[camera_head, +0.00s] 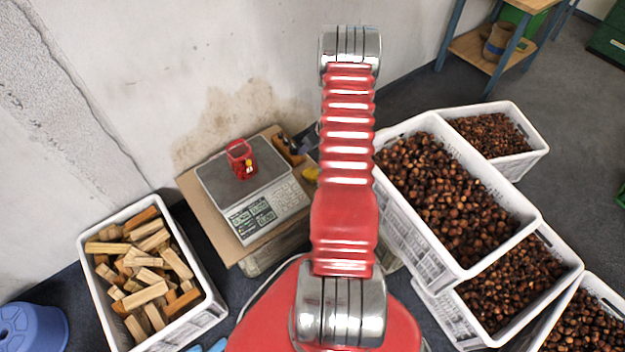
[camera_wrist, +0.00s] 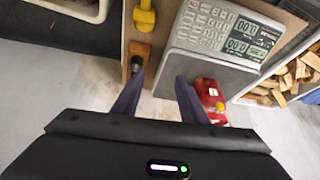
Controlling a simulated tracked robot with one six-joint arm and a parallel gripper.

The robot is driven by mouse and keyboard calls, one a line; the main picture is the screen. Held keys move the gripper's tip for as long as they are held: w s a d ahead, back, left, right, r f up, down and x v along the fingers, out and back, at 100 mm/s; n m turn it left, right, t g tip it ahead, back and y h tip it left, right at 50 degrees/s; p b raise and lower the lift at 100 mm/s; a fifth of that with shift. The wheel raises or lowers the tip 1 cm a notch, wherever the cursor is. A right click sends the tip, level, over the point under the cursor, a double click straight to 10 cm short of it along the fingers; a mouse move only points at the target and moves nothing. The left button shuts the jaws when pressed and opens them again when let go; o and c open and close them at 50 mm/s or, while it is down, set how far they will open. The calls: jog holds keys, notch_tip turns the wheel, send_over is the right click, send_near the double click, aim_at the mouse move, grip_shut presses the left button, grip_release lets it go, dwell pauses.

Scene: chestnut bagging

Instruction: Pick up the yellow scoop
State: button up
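The yellow scoop (camera_wrist: 145,18) lies on the brown board beside the scale, at the top of the wrist view and cut by its edge. In the head view only a small yellow part (camera_head: 311,174) shows left of my red arm, which hides the rest. My gripper (camera_wrist: 159,78) is open and empty, its two dark fingers apart. The fingertips are below the scoop in the wrist view, apart from it, near the scale's edge.
A scale (camera_head: 250,185) carries a red container (camera_head: 241,160). A wooden item with a dark part (camera_wrist: 138,58) sits near the left finger. A crate of wood pieces (camera_head: 93,262) stands left; chestnut crates (camera_head: 420,262) stand right. The wall is behind.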

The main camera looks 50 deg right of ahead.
jog(key=s+d+f+g, duration=0.1)
jog(key=s+d+f, duration=0.2)
jog(key=s+f, duration=0.6)
notch_tip(320, 180, down, 4)
jog(key=shift+d+r+m+h, duration=0.1)
jog(key=shift+d+m+h, duration=0.1)
jog(key=shift+m+h, duration=0.15)
jog(key=shift+x, duration=4.25)
jog(key=shift+a, duration=0.1)
jog(key=shift+x, duration=2.65)
jog(key=shift+s, duration=0.15)
grip_shut()
